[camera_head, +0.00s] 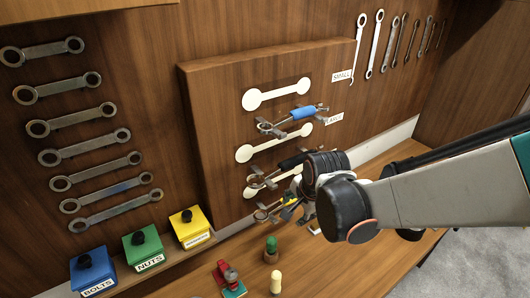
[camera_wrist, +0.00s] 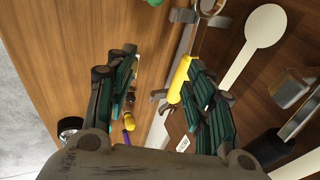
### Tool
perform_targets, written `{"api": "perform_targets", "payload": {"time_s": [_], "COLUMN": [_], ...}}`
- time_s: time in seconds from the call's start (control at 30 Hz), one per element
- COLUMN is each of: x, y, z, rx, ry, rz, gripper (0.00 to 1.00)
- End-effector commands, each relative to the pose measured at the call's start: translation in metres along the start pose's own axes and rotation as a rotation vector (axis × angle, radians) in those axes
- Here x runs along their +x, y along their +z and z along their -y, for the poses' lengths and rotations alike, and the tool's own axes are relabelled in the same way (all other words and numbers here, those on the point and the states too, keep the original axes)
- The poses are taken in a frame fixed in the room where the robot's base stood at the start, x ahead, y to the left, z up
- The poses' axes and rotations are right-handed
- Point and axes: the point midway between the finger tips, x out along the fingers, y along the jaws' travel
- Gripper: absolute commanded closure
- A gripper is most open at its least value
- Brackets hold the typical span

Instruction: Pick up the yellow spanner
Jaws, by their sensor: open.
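The yellow spanner (camera_head: 288,202) hangs low on the wooden board, with one grey ring end showing at its left and the rest partly hidden by my gripper (camera_head: 304,208). In the wrist view the yellow handle (camera_wrist: 179,78) lies close along the inner side of the right-hand finger, which hides part of it. I cannot tell whether they touch. My gripper (camera_wrist: 160,60) is open, with its two green-padded fingers well apart and nothing clasped between them.
A blue-handled spanner (camera_head: 300,113) and a black-handled one (camera_head: 288,163) hang above on the board (camera_head: 220,130). Blue, green and yellow boxes (camera_head: 190,227) stand at left. Small items, including a red-and-green one (camera_head: 230,279), stand on the bench (camera_head: 330,270), whose right part is clear.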

Motion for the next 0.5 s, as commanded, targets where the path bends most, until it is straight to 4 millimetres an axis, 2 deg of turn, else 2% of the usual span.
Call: {"api": "perform_targets", "payload": {"time_s": [0.03, 0.2, 0.5], "x": [0.005, 0.015, 0.024], "y": [-0.003, -0.01, -0.016], "z": [0.01, 0.032, 0.049], "rx": [-0.001, -0.001, -0.001], "ry": [0.0, 0.0, 0.0], "rz": [0.0, 0.0, 0.0], "gripper": [0.51, 0.51, 0.51]}}
